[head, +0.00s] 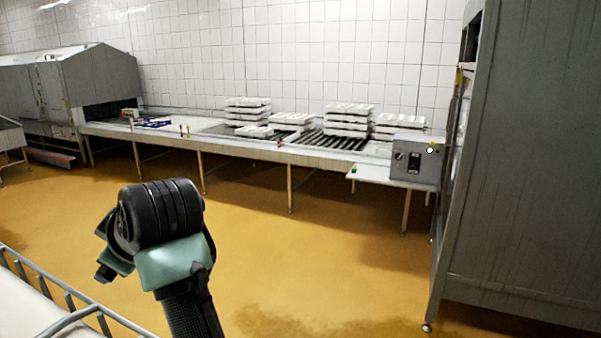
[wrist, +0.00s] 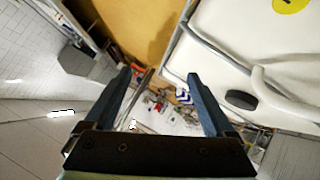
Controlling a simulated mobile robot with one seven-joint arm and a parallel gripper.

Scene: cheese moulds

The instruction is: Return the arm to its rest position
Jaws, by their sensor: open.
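My arm (head: 165,235) rises from the bottom of the head view, left of centre, and is bent at a black ribbed joint. It stands over open floor, in front of the long table and apart from it. My gripper (wrist: 158,78) shows in the wrist view with its two dark blue fingers spread apart. Nothing is held between them. Beyond the fingers lie small red, white and blue items (wrist: 165,100), too small to tell apart. In the head view I cannot make out the fingers clearly.
A long conveyor table (head: 235,143) carries stacks of white moulds (head: 347,120) along the tiled wall. A control box (head: 416,158) stands at its right end. A tall grey cabinet (head: 525,150) fills the right. A metal rail (head: 70,300) is at lower left. The yellow floor (head: 330,260) between is clear.

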